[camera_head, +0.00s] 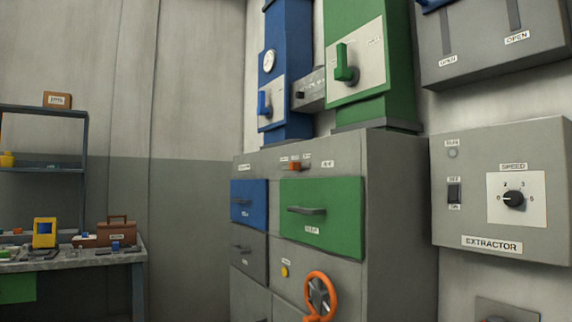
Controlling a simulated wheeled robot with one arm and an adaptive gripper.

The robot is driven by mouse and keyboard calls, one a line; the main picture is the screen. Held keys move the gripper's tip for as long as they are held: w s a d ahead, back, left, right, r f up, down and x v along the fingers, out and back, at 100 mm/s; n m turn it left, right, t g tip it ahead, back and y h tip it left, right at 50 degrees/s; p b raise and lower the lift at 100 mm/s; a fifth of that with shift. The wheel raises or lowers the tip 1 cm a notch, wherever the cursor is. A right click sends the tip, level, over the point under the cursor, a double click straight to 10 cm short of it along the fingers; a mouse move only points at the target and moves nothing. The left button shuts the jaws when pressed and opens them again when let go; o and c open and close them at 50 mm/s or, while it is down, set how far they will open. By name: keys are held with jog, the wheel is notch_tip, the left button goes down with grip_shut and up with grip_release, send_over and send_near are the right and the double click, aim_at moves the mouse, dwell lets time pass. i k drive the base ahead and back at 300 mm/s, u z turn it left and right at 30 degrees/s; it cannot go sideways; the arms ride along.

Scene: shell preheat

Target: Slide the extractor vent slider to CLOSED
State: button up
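A grey box (487,65) on the wall at the upper right has two dark vertical slots (446,32), each with an OPEN label below it. A blue part (434,5) shows at its top left, cut off by the frame edge. I cannot tell whether this is the vent slider; no CLOSED label can be read. The grey EXTRACTOR panel (460,210) below has a black SPEED knob (513,199), a black rocker switch (454,193) and a small round lamp (452,153). My gripper is not in view.
A cluttered workbench (130,255) is at left.

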aim_at(294, 166)
jog(key=u, duration=0.55)
jog(key=k, duration=0.65)
jog(key=u, duration=0.65)
jog(key=i, duration=1.5)
jog(key=z, duration=0.65)
